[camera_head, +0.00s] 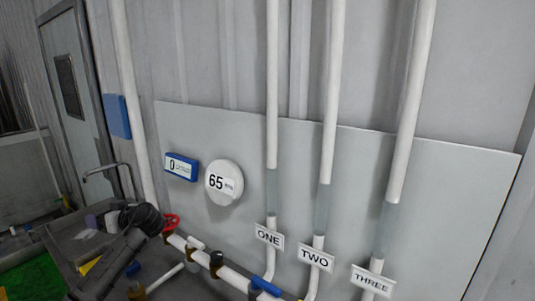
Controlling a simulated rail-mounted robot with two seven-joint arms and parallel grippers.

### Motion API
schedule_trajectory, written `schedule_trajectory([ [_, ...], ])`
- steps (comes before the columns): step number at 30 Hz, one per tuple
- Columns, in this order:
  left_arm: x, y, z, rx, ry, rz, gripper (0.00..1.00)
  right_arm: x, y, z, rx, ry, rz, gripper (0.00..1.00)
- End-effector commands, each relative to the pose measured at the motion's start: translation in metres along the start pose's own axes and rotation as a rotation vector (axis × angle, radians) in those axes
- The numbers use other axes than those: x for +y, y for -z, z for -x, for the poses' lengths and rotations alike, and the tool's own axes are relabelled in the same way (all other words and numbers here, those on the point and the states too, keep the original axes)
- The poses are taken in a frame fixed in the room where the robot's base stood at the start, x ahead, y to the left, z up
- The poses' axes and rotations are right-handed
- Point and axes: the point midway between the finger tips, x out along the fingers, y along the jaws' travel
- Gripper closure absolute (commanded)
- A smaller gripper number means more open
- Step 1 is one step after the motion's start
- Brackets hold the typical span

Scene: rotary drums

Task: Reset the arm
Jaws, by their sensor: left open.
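My left gripper (143,217) shows as a dark shape at the lower left, in front of the grey sink-like bench and close to a red valve handle (171,222). It is small and seen at an angle, so its fingers are hard to make out, and I see nothing held in it. It is open. I cannot tell whether it touches the red handle. My right gripper is not in view.
A grey panel (330,150) carries a blue display reading 0 (181,167), a round gauge reading 65 (224,182), and upright pipes labelled ONE (268,236), TWO (315,257) and THREE (373,280). A white pipe with valves and a blue handle (265,287) runs below.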

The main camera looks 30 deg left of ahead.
Motion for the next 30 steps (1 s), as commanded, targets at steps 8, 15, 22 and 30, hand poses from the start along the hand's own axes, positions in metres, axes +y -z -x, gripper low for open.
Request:
schedule_trajectory([
  [8,0.002,-0.132,0.081,0.131,-0.407,-0.605,0.25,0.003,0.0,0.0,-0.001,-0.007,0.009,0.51],
  [15,-0.057,-0.256,0.154,0.231,-0.784,-1.152,0.25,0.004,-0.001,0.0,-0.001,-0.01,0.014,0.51],
  [22,-0.133,-0.328,0.202,0.29,-1.073,-1.502,0.25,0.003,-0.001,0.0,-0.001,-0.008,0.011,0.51],
  [30,-0.213,-0.369,0.241,0.325,-1.342,-1.753,0.25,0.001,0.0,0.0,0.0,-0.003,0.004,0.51],
])
